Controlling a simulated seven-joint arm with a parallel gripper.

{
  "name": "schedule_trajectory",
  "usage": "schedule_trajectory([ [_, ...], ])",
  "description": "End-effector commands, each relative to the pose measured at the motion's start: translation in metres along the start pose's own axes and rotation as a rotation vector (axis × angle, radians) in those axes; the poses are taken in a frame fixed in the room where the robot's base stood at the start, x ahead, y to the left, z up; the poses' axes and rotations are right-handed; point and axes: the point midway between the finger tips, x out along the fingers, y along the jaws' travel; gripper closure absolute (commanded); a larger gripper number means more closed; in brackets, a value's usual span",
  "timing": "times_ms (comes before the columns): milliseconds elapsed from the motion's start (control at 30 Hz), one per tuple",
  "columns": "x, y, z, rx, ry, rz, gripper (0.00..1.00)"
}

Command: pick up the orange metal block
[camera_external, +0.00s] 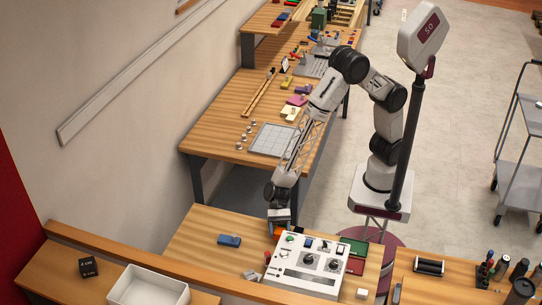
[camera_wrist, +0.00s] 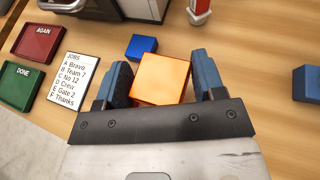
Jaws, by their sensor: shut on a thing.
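The orange metal block (camera_wrist: 163,80) sits between the two blue-grey fingers of my gripper (camera_wrist: 160,82) in the wrist view, with a finger against each side. My gripper is shut on it. In the external view a small part of the orange block (camera_external: 281,231) shows just below my gripper (camera_external: 279,224), at the back left corner of the white machine. Whether the block touches the table or hangs just above it, I cannot tell.
A blue block (camera_wrist: 141,46) lies close behind the orange one. Another blue block (camera_external: 229,241) lies to the left. The white control panel (camera_external: 308,263), green tray (camera_wrist: 29,84), red tray (camera_wrist: 37,42) and a job list card (camera_wrist: 84,82) are nearby. A white bin (camera_external: 148,289) stands front left.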

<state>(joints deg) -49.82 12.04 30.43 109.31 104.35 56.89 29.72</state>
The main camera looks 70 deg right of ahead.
Motion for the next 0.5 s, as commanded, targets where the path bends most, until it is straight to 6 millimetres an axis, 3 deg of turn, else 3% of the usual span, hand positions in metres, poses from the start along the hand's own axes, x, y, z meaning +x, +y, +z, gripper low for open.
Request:
schedule_trajectory([
  [500, -0.051, 0.065, -0.012, 0.0, -0.001, -0.001, 0.67],
])
